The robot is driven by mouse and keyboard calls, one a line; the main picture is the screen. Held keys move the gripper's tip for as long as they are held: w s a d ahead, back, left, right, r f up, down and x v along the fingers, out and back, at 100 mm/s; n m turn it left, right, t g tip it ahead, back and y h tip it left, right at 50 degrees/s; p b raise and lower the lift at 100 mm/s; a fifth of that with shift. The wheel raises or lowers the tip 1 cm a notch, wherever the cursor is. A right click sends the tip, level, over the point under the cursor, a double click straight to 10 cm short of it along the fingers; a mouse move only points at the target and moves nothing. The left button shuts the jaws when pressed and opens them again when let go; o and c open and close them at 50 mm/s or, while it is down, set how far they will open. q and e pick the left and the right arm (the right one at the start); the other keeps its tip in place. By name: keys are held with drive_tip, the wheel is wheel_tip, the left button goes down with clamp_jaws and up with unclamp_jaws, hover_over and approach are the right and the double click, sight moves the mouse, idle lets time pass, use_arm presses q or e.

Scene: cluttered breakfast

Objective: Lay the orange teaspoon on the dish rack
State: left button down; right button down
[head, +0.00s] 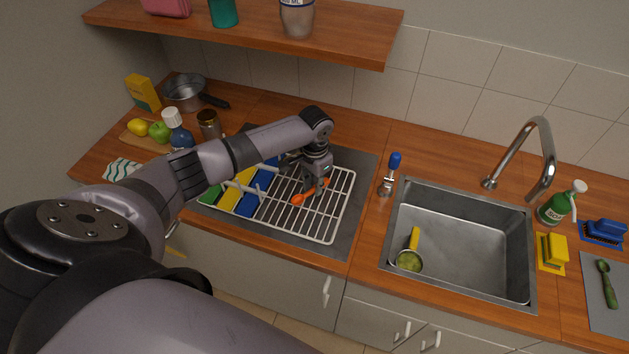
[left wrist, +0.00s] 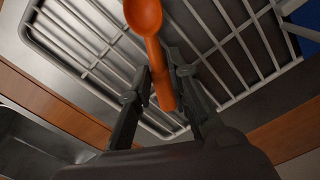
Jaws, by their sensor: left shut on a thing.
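The orange teaspoon (head: 298,198) is over the white wire dish rack (head: 332,218) in the head view. In the left wrist view the orange teaspoon (left wrist: 152,45) has its handle between the two fingers, with its bowl pointing away from my palm. My left gripper (head: 318,186) is shut on the spoon's handle, above the rack's right half. The rack's bars (left wrist: 238,40) also show behind the spoon in the left wrist view. I cannot tell whether the spoon touches the bars. My right gripper is not in view.
Blue, yellow and green items (head: 232,196) fill the rack's left part. The sink (head: 460,250) is to the right, with a yellow-handled strainer inside. A blue-topped item (head: 394,162) stands between rack and sink. A dark blue bottle (head: 177,132) stands behind my arm.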

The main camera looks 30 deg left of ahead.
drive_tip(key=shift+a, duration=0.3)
use_arm(q)
drive_tip(key=shift+f, duration=0.45)
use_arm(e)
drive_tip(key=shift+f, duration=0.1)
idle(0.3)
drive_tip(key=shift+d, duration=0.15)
use_arm(q)
drive_tip(key=c, duration=1.6)
unclamp_jaws()
drive_tip(key=shift+c, duration=0.2)
drive_tip(key=shift+o, duration=1.1)
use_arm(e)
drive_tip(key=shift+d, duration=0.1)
use_arm(q)
drive_tip(key=shift+o, duration=0.6)
drive_tip(key=o, duration=0.4)
drive_tip(key=shift+o, duration=0.2)
drive_tip(key=shift+r, duration=0.15)
